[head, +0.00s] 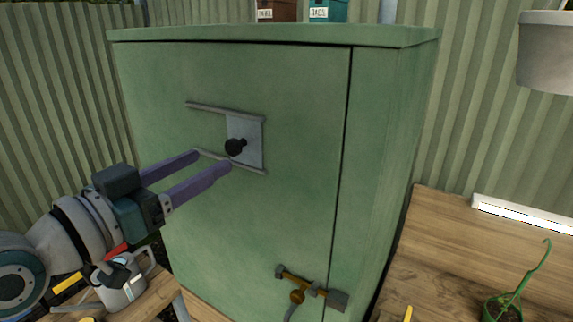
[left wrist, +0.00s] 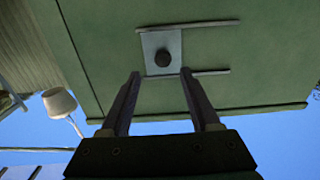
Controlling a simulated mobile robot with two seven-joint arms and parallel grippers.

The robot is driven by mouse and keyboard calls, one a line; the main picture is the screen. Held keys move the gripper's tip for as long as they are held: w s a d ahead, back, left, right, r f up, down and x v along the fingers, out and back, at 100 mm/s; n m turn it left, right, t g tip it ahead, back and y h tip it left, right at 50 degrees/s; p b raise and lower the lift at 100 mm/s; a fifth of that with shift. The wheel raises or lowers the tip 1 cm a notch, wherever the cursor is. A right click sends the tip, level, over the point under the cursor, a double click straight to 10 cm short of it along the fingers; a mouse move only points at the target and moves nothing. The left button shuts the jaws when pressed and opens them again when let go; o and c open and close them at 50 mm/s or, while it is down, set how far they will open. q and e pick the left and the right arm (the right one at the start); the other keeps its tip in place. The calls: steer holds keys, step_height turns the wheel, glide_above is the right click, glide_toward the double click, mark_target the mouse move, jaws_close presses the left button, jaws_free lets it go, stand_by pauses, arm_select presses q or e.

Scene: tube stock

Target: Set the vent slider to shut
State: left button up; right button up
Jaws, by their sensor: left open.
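The vent slider (head: 245,139) is a pale grey plate with a round black knob (head: 235,147), on the front of a green cabinet (head: 160,75). It sits at the right end of two thin horizontal rails (head: 218,109); the stretch to its left shows bare green. My left gripper (head: 212,162) is open, its two purple fingers pointing at the cabinet just below and left of the knob. In the left wrist view the plate (left wrist: 174,40) and knob (left wrist: 163,59) lie beyond and between the open fingertips (left wrist: 159,74); nothing is held. Contact with the knob is not visible.
A brass latch (head: 297,295) sits low on the cabinet front. A watering can (head: 122,290) stands on a wooden surface at lower left. A potted plant (head: 503,305) is at lower right. Two small labelled boxes (head: 327,11) stand on the cabinet top.

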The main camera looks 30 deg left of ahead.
arm_select(q)
steer(key=s+b, duration=0.1)
steer(key=s, duration=0.3)
steer(key=shift+s+a, duration=0.15)
steer(key=shift+s, duration=0.15)
steer(key=s+d+f+m+g+h+p, duration=0.1)
steer(key=s+d+f+g+p, duration=0.15)
steer(key=d+g, duration=0.2)
steer(key=s+d+f+m+g+p, duration=0.1)
steer(key=s+d+f+g, duration=0.25)
steer(key=d, duration=0.25)
steer(key=s+n+g+y+p, duration=0.1)
steer(key=s+g+y+p, duration=0.1)
steer(key=s+g, duration=0.4)
steer(key=s+r, duration=0.1)
steer(key=s, duration=0.3)
steer(key=shift+s+f, duration=0.1)
